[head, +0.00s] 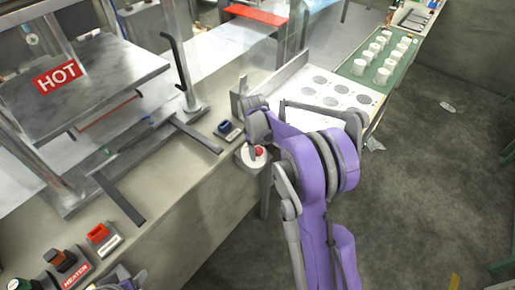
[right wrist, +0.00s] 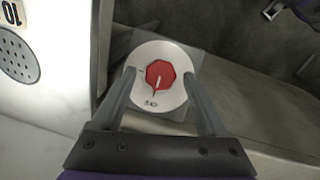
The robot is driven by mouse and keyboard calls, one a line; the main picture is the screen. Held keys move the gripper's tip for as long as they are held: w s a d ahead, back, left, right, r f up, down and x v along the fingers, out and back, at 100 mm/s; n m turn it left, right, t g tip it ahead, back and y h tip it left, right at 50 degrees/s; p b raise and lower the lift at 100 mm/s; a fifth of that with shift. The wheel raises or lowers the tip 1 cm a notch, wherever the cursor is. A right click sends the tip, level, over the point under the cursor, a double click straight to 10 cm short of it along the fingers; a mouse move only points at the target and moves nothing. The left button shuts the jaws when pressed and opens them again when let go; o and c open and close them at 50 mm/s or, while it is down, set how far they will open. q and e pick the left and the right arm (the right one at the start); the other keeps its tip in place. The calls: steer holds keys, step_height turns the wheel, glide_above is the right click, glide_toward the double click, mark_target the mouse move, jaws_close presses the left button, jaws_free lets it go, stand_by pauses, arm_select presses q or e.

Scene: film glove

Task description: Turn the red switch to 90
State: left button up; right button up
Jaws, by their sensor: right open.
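The red switch (right wrist: 164,70) is a red faceted knob on a round white dial plate (right wrist: 143,56), in the middle of the right wrist view. A pale pointer line on it points down and slightly left, toward small dark marks too small to read. In the head view the red switch (head: 260,151) shows partly behind my right gripper (head: 252,150). My right gripper is open, its fingers on either side of the dial in the right wrist view (right wrist: 160,84); whether they touch it I cannot tell. Part of what appears to be my left gripper (head: 122,280) shows at the bottom left.
A blue switch (head: 224,127) sits just left of the dial. A press with a "HOT" plate (head: 100,85) stands on the counter at left. Red (head: 97,233) and orange-brown (head: 60,260) switches are at bottom left. White cups (head: 383,75) stand on a green surface farther back.

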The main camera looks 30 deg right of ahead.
jaws_close()
